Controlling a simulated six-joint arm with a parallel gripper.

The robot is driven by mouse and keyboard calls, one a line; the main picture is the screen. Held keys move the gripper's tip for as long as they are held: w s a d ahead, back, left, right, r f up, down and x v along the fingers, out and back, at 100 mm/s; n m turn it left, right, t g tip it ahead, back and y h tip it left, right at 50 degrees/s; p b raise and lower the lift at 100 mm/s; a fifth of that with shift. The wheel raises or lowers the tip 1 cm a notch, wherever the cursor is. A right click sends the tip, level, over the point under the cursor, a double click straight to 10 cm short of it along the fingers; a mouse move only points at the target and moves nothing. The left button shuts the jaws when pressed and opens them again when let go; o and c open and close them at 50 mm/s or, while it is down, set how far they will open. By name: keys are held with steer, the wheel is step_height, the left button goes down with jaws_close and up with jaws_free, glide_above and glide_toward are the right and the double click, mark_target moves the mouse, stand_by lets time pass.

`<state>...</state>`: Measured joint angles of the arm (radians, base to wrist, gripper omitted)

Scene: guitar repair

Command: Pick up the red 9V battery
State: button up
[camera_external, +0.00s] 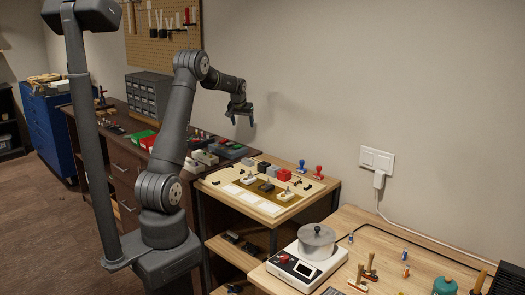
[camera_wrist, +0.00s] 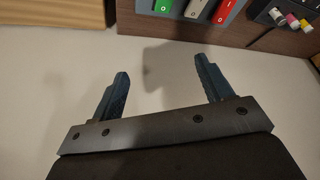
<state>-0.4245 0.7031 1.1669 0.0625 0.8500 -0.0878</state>
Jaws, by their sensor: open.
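A small red block (camera_external: 284,174), which looks like the red 9V battery, sits on the light wooden side table among grey and black blocks. It is too small for its details to show. My gripper (camera_external: 241,116) is open and empty, raised in the air near the wall, above and to the left of the red block. In the wrist view my gripper (camera_wrist: 161,72) has its two dark fingers spread over the pale wall, with nothing between them. The red block does not show clearly in the wrist view.
The side table (camera_external: 330,184) also holds a red stamp (camera_external: 318,171), a blue stamp (camera_external: 301,165) and several small parts on a board. The dark workbench carries bins and boxes. A white scale with a metal pot (camera_external: 317,242) stands at front right. Air around my gripper is clear.

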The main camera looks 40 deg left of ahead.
steer(key=s+a+n+g+y, duration=0.1)
steer(key=s+a+n, duration=0.3)
steer(key=a, duration=0.6)
steer(key=s+a+r+n+g+y, duration=0.1)
steer(key=s+a+n+y, duration=0.15)
steer(key=s+a, duration=0.45)
steer(key=s+a+n+g+y, duration=0.1)
steer(key=s+a+n, duration=0.25)
steer(key=a, duration=0.85)
steer(key=shift+h, duration=0.25)
steer(key=x, duration=1.1)
steer(key=shift+w+a, duration=0.1)
steer(key=shift+a, duration=0.15)
steer(key=shift+x, duration=2.9)
steer(key=shift+w+d, duration=0.15)
steer(key=shift+c, duration=0.4)
steer(key=c, duration=1)
